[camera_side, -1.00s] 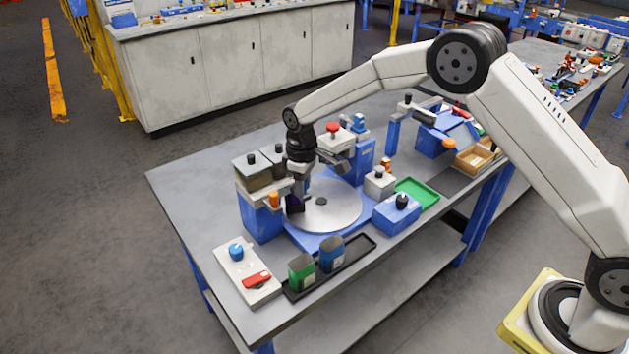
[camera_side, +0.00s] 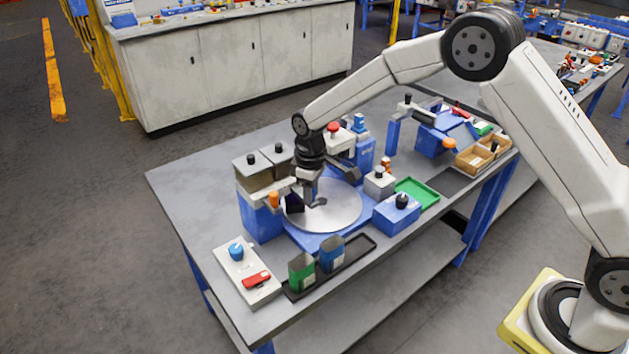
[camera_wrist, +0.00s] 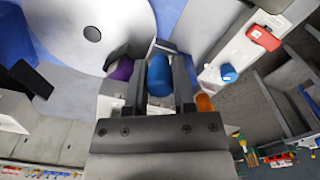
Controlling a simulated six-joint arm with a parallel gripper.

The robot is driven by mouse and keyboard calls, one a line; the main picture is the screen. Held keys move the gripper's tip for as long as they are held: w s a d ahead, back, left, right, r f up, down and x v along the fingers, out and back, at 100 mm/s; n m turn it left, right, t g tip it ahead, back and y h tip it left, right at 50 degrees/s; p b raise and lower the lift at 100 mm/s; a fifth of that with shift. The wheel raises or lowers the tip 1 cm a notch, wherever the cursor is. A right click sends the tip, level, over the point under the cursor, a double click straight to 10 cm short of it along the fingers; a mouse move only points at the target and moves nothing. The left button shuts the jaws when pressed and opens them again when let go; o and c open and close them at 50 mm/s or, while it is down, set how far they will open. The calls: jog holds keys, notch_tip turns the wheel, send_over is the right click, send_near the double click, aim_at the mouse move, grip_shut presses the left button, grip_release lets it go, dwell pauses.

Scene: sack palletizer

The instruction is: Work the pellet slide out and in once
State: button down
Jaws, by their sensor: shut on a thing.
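My gripper (camera_side: 302,203) is at the front of the blue hopper station (camera_side: 260,216), above the left edge of the round plate (camera_side: 340,209). In the wrist view its fingers (camera_wrist: 160,65) are shut around a blue cylindrical knob (camera_wrist: 159,78), which I take to be the pellet slide's handle. The slide's body is hidden behind the gripper. A purple knob (camera_wrist: 123,68) sits just left of the fingers in the wrist view. An orange knob (camera_wrist: 204,103) is just right of them; it also shows on the station in the side view (camera_side: 274,200).
A white panel (camera_side: 245,277) with a blue knob and red switch lies in front. A black tray (camera_side: 358,251) holds a green cup (camera_side: 301,271) and a blue cup (camera_side: 331,253). A blue box (camera_side: 396,213) and a green tray (camera_side: 420,193) stand right of the plate.

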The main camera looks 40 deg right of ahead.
jog(key=shift+w, duration=1.8)
jog(key=shift+c, duration=1.4)
grip_release()
jog(key=shift+r, duration=1.1)
jog(key=shift+r, duration=0.35)
jog(key=shift+r, duration=0.35)
